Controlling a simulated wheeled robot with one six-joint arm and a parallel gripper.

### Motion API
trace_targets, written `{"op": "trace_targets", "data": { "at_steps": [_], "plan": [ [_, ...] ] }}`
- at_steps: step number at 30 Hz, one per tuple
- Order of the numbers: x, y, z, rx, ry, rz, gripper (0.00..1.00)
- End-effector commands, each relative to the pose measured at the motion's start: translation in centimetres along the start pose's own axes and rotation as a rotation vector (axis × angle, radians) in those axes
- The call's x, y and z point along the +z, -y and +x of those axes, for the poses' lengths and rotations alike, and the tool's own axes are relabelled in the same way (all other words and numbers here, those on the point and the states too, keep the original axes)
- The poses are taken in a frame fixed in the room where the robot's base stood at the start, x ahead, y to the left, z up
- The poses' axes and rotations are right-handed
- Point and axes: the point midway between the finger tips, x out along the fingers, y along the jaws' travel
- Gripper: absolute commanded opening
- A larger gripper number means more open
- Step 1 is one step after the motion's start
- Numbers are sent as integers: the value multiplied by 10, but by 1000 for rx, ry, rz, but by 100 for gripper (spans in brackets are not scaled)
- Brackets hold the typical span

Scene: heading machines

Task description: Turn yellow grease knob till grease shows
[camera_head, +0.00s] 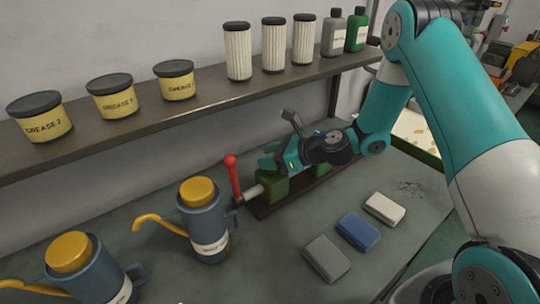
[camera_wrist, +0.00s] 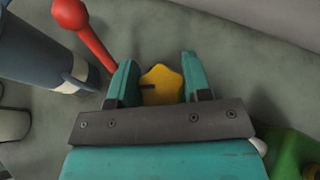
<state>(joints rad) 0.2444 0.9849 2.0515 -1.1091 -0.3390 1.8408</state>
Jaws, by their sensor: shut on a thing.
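The yellow grease knob (camera_wrist: 162,86) is star-shaped with a dark slot or mark and sits between the two teal fingers of my gripper (camera_wrist: 158,76) in the wrist view. My gripper is shut on the knob. In the head view my gripper (camera_head: 272,160) reaches down over a green device (camera_head: 268,188) on the bench; the knob is hidden there. No grease can be made out in either view.
A red-handled lever (camera_head: 232,172) stands just left of my gripper. Blue-grey oil cans (camera_head: 205,215) with yellow lids are at the left. Grey, blue and white blocks (camera_head: 357,231) lie on the bench front right. A shelf (camera_head: 150,118) with grease tubs and filters runs behind.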

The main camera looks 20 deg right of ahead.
Motion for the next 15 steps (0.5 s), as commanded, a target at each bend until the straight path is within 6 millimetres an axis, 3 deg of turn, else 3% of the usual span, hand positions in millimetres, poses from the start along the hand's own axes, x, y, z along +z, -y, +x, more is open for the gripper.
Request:
{"op": "trace_targets", "data": {
  "at_steps": [15],
  "plan": [
    [0, 0, 0, 431, 0, -185, 21]
  ]
}}
